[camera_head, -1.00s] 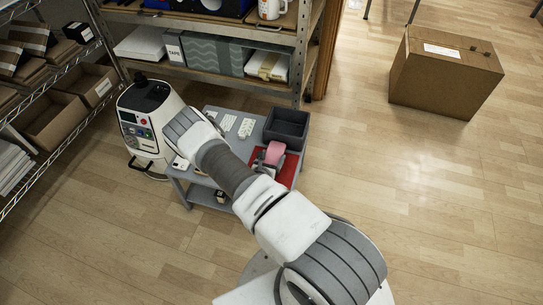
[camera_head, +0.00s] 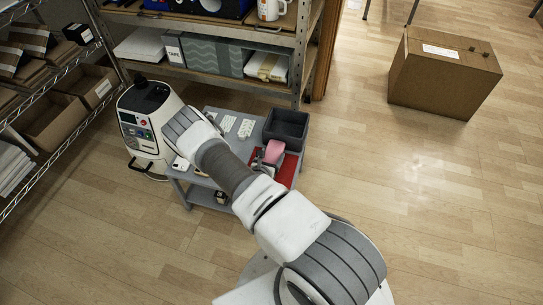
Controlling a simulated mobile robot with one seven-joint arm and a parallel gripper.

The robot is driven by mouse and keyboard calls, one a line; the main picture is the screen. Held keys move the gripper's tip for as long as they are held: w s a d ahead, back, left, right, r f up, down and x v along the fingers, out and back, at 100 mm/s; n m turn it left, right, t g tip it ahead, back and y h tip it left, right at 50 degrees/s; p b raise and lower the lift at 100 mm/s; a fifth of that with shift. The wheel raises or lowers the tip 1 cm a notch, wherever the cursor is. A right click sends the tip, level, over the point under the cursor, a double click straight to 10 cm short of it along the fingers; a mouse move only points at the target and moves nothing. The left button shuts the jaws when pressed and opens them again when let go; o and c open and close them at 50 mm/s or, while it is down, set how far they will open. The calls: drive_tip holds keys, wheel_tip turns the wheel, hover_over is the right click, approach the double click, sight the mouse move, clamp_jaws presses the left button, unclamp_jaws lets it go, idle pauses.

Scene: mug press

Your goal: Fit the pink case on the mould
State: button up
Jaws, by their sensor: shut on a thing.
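A small pink thing (camera_head: 274,151) shows on the right part of a grey table, beside a grey part and above a red patch (camera_head: 288,172). It is too small to tell whether it is the pink case. Pale flat pieces (camera_head: 227,123) and (camera_head: 246,128) lie at the back of the table, and a white piece (camera_head: 181,164) lies at its left edge. I cannot tell which thing is the mould. My arm reaches across the table from the lower right and covers its middle. My gripper is hidden behind the arm, along with anything in it.
A dark grey bin (camera_head: 286,129) stands at the table's back right. A white and black machine (camera_head: 147,122) stands left of the table (camera_head: 212,111). Shelves (camera_head: 300,55) rise behind and at the left. A cardboard box (camera_head: 444,72) sits on open floor at the right.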

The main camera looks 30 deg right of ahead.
sight(271, 158)
drive_tip(key=shift+w+d+r, duration=0.2)
drive_tip(key=shift+w+d, duration=0.05)
drive_tip(key=shift+w, duration=0.15)
drive_tip(key=shift+s+f+b, duration=0.1)
drive_tip(key=shift+f+b, duration=0.25)
drive_tip(key=shift+f, duration=0.05)
drive_tip(key=shift+f, duration=0.15)
drive_tip(key=o, duration=1.1)
drive_tip(key=shift+s, duration=0.1)
drive_tip(key=shift+o, duration=0.4)
drive_tip(key=shift+s+f, duration=0.1)
drive_tip(key=shift+f, duration=0.1)
drive_tip(key=shift+f+p+v, duration=0.2)
drive_tip(key=shift+p+v, duration=0.55)
drive_tip(key=shift+v, duration=0.4)
drive_tip(key=shift+p+v, duration=0.85)
drive_tip(key=shift+v, duration=0.7)
drive_tip(key=shift+p+v, duration=1.45)
drive_tip(key=shift+v, duration=1.55)
